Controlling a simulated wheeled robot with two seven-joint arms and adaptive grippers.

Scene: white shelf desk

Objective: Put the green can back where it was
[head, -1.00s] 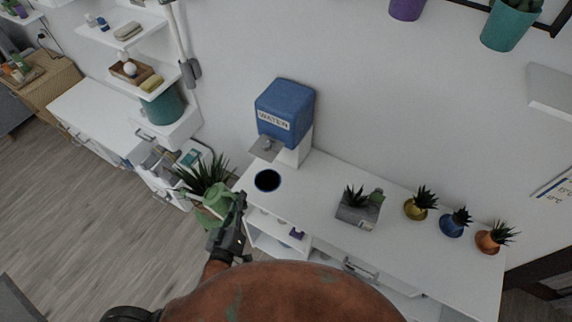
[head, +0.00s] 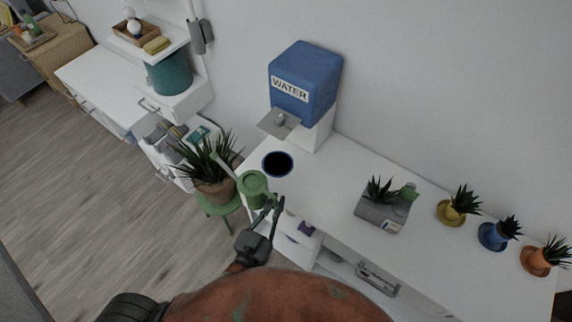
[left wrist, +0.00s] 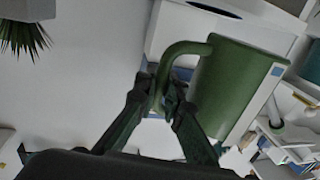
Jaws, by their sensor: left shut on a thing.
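The green can (head: 253,188), a watering can with a spout and a loop handle, is held in the air at the left end of the white desk. Its spout points left toward a spiky potted plant. My left gripper (head: 270,205) is shut on the can's handle. In the left wrist view the can (left wrist: 235,85) shows large, and the left gripper's fingers (left wrist: 168,95) close around its handle. A dark blue round mat (head: 277,163) lies on the desk behind the can, with nothing on it. My right gripper is not in view.
A blue water dispenser (head: 305,82) stands at the back of the desk. A grey planter (head: 381,214) and small yellow, blue and orange pots stand to the right. The spiky potted plant (head: 212,188) sits on a green stool (head: 213,206) left of the desk.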

